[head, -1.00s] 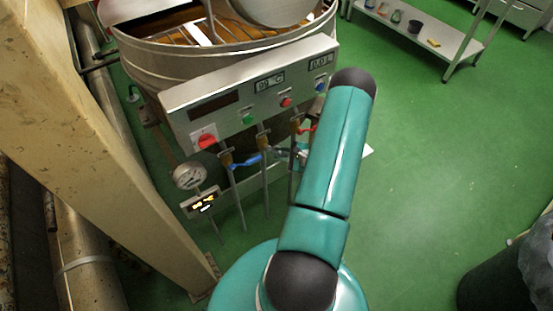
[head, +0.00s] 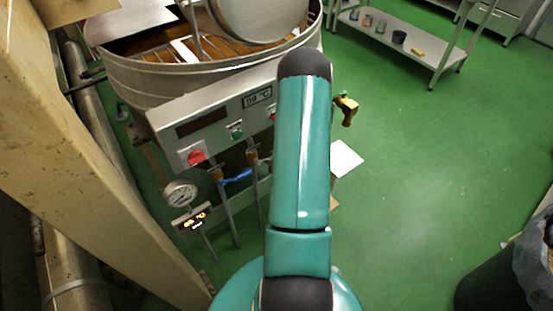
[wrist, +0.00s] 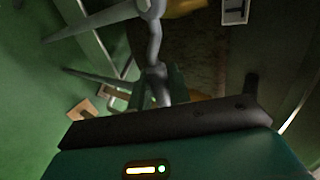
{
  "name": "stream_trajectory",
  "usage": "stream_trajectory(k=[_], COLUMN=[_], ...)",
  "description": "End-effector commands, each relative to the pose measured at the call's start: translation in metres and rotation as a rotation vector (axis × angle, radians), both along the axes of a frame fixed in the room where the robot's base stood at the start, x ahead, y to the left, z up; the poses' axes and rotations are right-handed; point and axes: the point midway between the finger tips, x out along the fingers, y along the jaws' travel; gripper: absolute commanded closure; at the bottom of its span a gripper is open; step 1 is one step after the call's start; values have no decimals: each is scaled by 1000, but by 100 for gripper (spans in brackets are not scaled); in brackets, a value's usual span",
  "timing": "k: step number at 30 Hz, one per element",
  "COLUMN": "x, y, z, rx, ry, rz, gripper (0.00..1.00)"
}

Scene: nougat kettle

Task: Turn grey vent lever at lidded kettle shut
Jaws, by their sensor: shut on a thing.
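The kettle (head: 150,88) stands at the upper left in the head view, with a steel control panel (head: 215,118) on its front. My gripper is hidden behind my own teal arm in that view. In the wrist view my gripper (wrist: 159,88) is shut on a bent grey lever (wrist: 154,42) that runs up from between the fingers to a grey pipe fitting. The lever's lower end is covered by the fingers. The wrist view is dark, so the exact valve position is unclear.
A blue lever (head: 237,178) and a pressure gauge (head: 181,193) sit below the panel. A red knob (head: 196,157) is on it. A brass tap (head: 346,110) sticks out at right. A beige post (head: 90,130) blocks the left.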

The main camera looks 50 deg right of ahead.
Motion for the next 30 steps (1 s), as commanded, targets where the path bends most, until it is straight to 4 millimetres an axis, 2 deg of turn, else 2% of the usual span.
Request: stream_trajectory(k=[17, 18, 20, 30], x=[1, 1, 1, -1], y=[-2, -2, -2, 0], z=[4, 4, 4, 4], rx=[-40, -40, -40, -37], ry=[8, 8, 7, 10], rz=[-2, -2, -1, -1], gripper=[100, 75, 64, 62])
